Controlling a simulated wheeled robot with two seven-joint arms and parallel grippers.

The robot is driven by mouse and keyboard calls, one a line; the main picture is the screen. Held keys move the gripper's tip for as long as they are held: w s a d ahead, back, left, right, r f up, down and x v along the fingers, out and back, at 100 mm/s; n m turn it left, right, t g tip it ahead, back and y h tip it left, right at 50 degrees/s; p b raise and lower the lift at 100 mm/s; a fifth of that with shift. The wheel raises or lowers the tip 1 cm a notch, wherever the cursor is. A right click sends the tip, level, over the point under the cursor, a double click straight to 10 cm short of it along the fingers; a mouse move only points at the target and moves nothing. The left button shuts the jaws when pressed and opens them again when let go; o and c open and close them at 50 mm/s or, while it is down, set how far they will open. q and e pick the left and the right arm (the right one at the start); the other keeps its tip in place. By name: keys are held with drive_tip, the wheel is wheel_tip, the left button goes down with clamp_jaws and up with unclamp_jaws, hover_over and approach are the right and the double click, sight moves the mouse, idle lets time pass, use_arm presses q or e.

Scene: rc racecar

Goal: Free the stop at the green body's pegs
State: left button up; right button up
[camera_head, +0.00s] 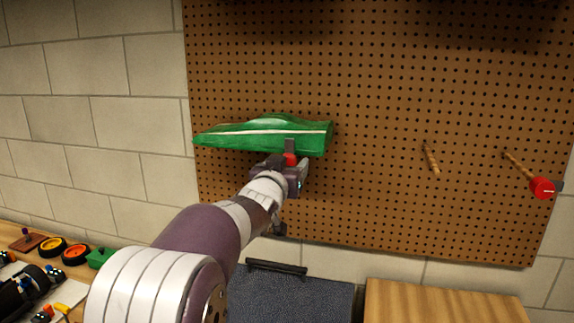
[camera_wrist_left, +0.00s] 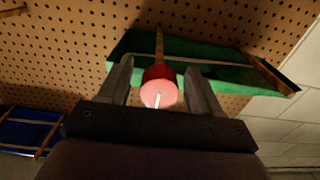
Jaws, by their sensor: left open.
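The green body (camera_head: 265,130) hangs against the brown pegboard, its nose toward the left. In the left wrist view the green body (camera_wrist_left: 215,77) lies beyond the fingers, with a wooden peg (camera_wrist_left: 159,45) and a second peg (camera_wrist_left: 268,76) by it. A red stop (camera_wrist_left: 159,88) sits at the near end of the first peg. My left gripper (camera_wrist_left: 158,72) is open, one finger on each side of the stop, with gaps visible. In the head view the left gripper (camera_head: 289,154) is just below the green body, and a bit of the red stop (camera_head: 291,160) shows there. My right gripper is out of view.
On the pegboard (camera_head: 370,210) to the right are a bare peg (camera_head: 431,160) and a peg with another red stop (camera_head: 542,188). A blue body (camera_wrist_left: 28,132) shows in the wrist view. Wheels (camera_head: 75,254) and other parts lie on the bench at lower left.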

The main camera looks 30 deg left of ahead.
use_arm(q)
drive_tip(key=c, duration=1)
drive_tip(key=shift+o, duration=0.2)
drive_tip(key=m+b, duration=0.2)
drive_tip(key=m, duration=0.1)
drive_tip(key=shift+a+f+m, duration=0.1)
drive_tip(key=shift+f+m, duration=0.05)
drive_tip(key=shift+m, duration=0.15)
drive_tip(key=m+b, duration=0.2)
drive_tip(key=m, duration=0.1)
drive_tip(key=shift+m, duration=0.3)
drive_tip(key=m, duration=0.2)
drive_tip(key=m+b, duration=0.1)
drive_tip(key=m, duration=0.2)
drive_tip(key=shift+a+r, duration=0.15)
drive_tip(key=shift+r, duration=0.05)
drive_tip(key=m+b, duration=0.1)
drive_tip(key=m, duration=0.4)
drive_tip(key=shift+r+m, duration=0.15)
drive_tip(key=shift+m, duration=0.25)
